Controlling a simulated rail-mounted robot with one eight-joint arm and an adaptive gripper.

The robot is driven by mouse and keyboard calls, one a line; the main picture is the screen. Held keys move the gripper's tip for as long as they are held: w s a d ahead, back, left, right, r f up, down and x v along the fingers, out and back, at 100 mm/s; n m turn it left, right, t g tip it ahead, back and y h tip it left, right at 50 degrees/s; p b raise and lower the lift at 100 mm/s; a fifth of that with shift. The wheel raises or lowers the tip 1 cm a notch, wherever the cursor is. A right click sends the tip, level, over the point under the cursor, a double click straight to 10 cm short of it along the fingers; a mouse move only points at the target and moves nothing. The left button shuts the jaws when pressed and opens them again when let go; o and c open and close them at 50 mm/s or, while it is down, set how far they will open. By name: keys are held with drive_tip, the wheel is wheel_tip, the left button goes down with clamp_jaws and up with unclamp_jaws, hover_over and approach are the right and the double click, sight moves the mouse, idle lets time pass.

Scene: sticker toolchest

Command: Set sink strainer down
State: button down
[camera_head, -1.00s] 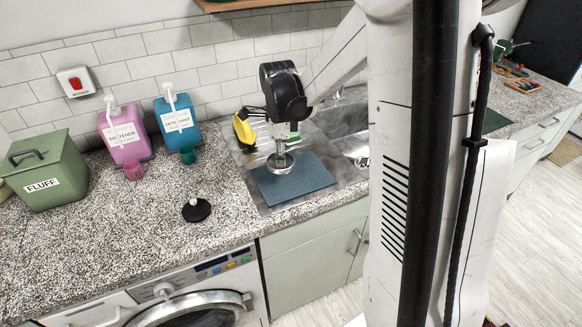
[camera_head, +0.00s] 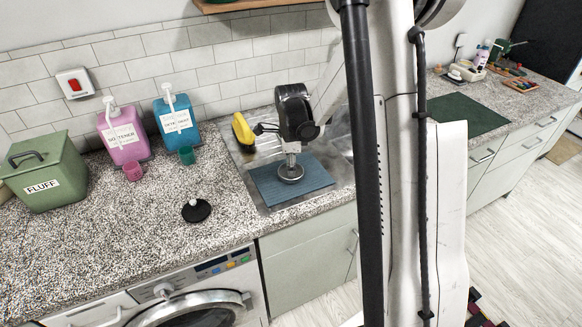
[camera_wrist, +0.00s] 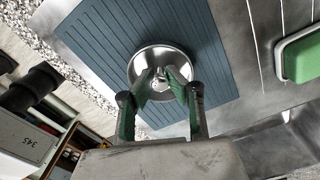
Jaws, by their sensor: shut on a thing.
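The sink strainer (camera_head: 291,177) is a round, shiny metal cup, held upright at or just above the ribbed blue-grey mat (camera_head: 317,186). Whether it touches the mat I cannot tell. In the wrist view the strainer's round rim (camera_wrist: 137,62) lies over the mat (camera_wrist: 205,65), and my gripper (camera_wrist: 160,80) is shut on its centre post. In the head view my gripper (camera_head: 291,160) points straight down above the mat, with the strainer at its tips.
The mat lies on the steel sink drainer (camera_head: 256,197). A yellow object (camera_head: 243,129) stands behind and left of my gripper. A black disc stopper (camera_head: 196,211) lies on the speckled counter to the left. Pink (camera_head: 123,138) and blue (camera_head: 176,125) dispensers stand by the wall.

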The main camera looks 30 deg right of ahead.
drive_tip(key=shift+f, duration=0.2)
drive_tip(key=c, duration=1.7)
unclamp_jaws()
drive_tip(key=shift+c, duration=0.2)
drive_tip(key=shift+r, duration=0.1)
drive_tip(key=shift+r, duration=0.1)
wheel_tip(320, 180, up, 12)
drive_tip(key=f, duration=0.1)
drive_tip(key=s+a+r+n+t, duration=0.3)
drive_tip(key=s+a+r+n, duration=0.6)
drive_tip(key=s+n, duration=0.15)
drive_tip(key=s+a+n+t, duration=0.4)
drive_tip(key=s+a+n, duration=0.3)
drive_tip(key=s+n, duration=0.4)
drive_tip(key=shift+a+r+n, duration=0.15)
drive_tip(key=shift+a+n, duration=0.2)
drive_tip(key=shift+n, duration=0.7)
